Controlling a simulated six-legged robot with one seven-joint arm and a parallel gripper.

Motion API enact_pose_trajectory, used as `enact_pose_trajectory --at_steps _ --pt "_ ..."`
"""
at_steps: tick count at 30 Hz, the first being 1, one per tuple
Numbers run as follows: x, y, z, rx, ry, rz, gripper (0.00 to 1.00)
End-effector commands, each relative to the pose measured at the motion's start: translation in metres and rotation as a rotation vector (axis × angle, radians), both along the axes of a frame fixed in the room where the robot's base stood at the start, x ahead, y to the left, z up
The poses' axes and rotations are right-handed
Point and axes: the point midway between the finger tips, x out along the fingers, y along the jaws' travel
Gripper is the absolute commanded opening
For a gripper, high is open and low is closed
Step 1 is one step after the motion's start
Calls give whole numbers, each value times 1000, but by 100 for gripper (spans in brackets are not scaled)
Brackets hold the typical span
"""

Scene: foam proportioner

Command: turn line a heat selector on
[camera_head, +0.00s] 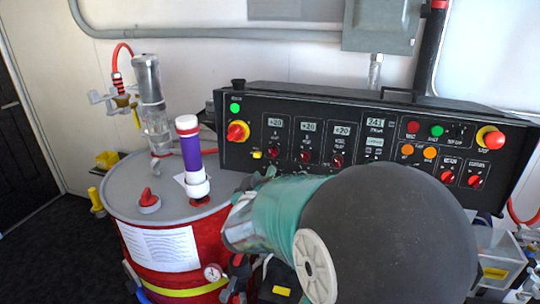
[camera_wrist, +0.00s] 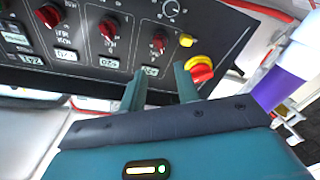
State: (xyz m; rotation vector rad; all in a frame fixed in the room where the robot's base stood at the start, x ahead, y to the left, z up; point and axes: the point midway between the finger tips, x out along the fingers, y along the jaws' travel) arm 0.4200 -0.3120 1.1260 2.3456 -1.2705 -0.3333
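The black control panel (camera_head: 235,160) carries a row of three dark red selector knobs under small displays. The labels are too small to read, so I cannot confirm which is line A heat. The leftmost knob (camera_head: 273,152) appears in the wrist view as the knob (camera_wrist: 158,42) nearest the small yellow button. My gripper (camera_wrist: 160,76) is open and empty, its two green fingers apart. The fingertips are just short of that knob in the wrist view and do not appear to touch it. In the head view my arm hides much of the gripper (camera_head: 262,175).
A red-and-yellow rotary switch (camera_head: 238,131) is left of the knobs; it also shows close to one finger in the wrist view (camera_wrist: 200,69). The small yellow button (camera_head: 257,155) is nearby. A red drum (camera_head: 165,275) with a purple-and-white tube (camera_head: 190,150) stands left of my arm.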

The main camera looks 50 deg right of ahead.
Motion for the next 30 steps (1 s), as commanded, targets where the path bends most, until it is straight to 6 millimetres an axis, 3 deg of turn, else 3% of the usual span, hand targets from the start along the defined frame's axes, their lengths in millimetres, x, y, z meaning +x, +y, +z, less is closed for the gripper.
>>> enact_pose_trajectory --at_steps 30 --pt "63 -94 1 0 -2 2 32"
